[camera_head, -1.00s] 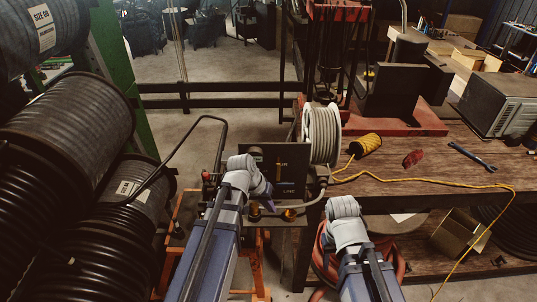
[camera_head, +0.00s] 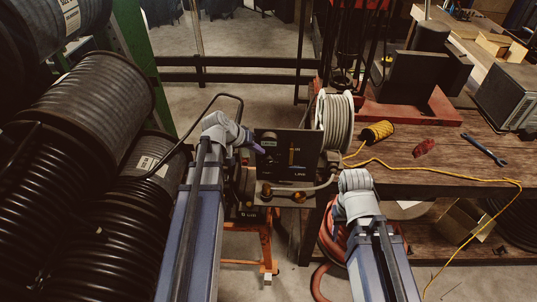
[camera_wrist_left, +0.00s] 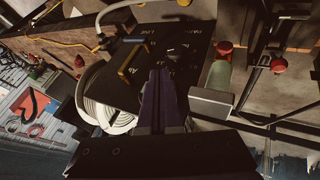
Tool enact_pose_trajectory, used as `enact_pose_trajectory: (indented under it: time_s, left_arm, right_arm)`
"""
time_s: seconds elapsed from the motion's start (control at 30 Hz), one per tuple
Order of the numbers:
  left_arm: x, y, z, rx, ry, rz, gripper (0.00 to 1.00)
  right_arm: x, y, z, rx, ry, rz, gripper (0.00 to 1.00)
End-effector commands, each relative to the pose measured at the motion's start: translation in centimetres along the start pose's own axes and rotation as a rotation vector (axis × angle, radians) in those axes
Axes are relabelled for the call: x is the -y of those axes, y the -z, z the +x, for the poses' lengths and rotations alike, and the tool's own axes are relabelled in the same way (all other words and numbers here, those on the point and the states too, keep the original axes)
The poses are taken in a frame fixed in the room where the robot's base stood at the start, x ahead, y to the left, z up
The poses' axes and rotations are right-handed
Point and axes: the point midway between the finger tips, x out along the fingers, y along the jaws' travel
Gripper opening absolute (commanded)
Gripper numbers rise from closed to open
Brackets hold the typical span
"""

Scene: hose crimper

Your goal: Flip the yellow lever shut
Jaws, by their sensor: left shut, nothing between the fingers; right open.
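The yellow lever (camera_head: 291,155) stands upright on a black panel (camera_head: 284,176) with white lettering. In the left wrist view the lever (camera_wrist_left: 128,62) lies slantwise, left of the fingers. My left gripper (camera_head: 258,149) is shut and empty, its purple fingertips at the panel's left edge, apart from the lever. In the left wrist view the shut fingers (camera_wrist_left: 163,85) point at the panel face (camera_wrist_left: 158,40). Of my right arm only the links and grey wrist show; its fingers are hidden.
A white hose reel (camera_head: 335,120) stands behind the panel's right side. Brass fittings (camera_head: 268,190) sit below the panel. A wooden bench (camera_head: 400,170) with a yellow cord spool (camera_head: 378,132) is to the right. Black hose coils (camera_head: 85,95) fill the left side.

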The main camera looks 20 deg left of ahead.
Motion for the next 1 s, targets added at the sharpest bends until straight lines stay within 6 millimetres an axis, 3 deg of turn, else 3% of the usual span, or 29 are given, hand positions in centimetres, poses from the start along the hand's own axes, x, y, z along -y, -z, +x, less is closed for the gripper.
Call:
enact_pose_trajectory:
  time_s: [0.1, 0.53, 0.7, 1.0]
  left_arm:
    - [0.3, -0.2, 2.5, 0.001, -0.001, 0.001, 0.0]
    - [0.3, -0.2, 9.7, 0.001, 0.0, 0.001, 0.0]
    - [-2.2, 0.0, 10.1, 0.002, -0.001, 0.002, 0.0]
    - [-3.5, 0.0, 10.8, 0.0, 0.001, 0.0, 0.0]
  right_arm:
    - [0.2, 0.1, 2.2, -0.001, 0.0, 0.0, 0.5]
    - [0.7, 0.5, 7.9, -0.001, -0.003, -0.014, 0.5]
    - [0.6, 0.4, 7.1, -0.001, -0.003, -0.014, 0.5]
    - [0.6, 0.4, 7.1, -0.001, -0.003, -0.013, 0.5]
